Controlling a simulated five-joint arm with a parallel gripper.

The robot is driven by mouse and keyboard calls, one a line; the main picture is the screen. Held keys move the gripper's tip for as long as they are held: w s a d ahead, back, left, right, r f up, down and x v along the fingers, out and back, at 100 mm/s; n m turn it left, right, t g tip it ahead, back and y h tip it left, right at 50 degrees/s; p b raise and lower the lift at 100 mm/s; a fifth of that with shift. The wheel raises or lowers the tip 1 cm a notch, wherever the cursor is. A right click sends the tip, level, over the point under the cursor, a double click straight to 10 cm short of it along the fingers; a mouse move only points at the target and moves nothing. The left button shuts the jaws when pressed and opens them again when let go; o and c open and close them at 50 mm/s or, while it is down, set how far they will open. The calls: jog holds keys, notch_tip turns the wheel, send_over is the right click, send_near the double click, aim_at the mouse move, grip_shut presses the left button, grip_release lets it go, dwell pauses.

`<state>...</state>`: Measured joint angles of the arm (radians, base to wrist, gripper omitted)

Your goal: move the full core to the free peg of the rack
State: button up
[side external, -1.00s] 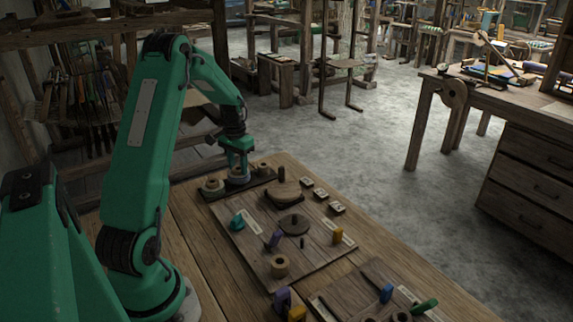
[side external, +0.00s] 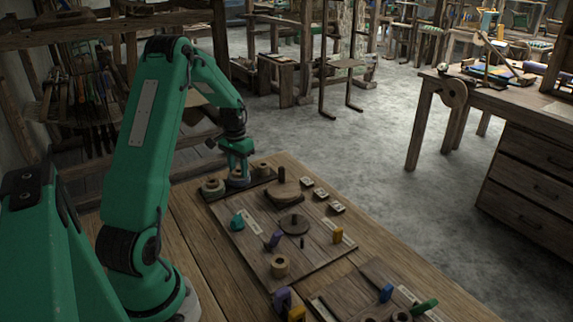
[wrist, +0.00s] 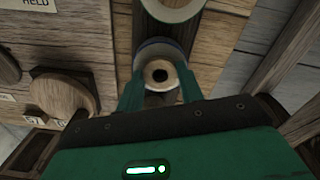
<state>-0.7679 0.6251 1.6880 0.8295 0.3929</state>
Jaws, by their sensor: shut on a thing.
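A core (side external: 237,181) with a blue-grey winding stands at the dark wooden rack (side external: 253,182) at the far end of the board. My gripper (side external: 238,172) points down over it and is shut on it. In the wrist view the core (wrist: 158,72) sits between my two fingers, with its pale top and dark centre hole showing. A greenish core (side external: 213,187) stands on the rack to its left, and a tan core (side external: 264,169) to its right. I cannot tell whether the held core rests on the rack; its underside is hidden.
A round dark disc (side external: 293,225) and a tan core (side external: 280,266) are on the board (side external: 262,258) nearer the camera. Small labelled blocks (side external: 321,194) lie along the right edge.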

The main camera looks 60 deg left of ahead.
jog(key=shift+f, duration=0.2)
dwell(0.5)
jog(key=o, duration=1.3)
jog(key=shift+r, duration=0.15)
notch_tip(320, 180, up, 7)
dwell(0.6)
dwell(0.4)
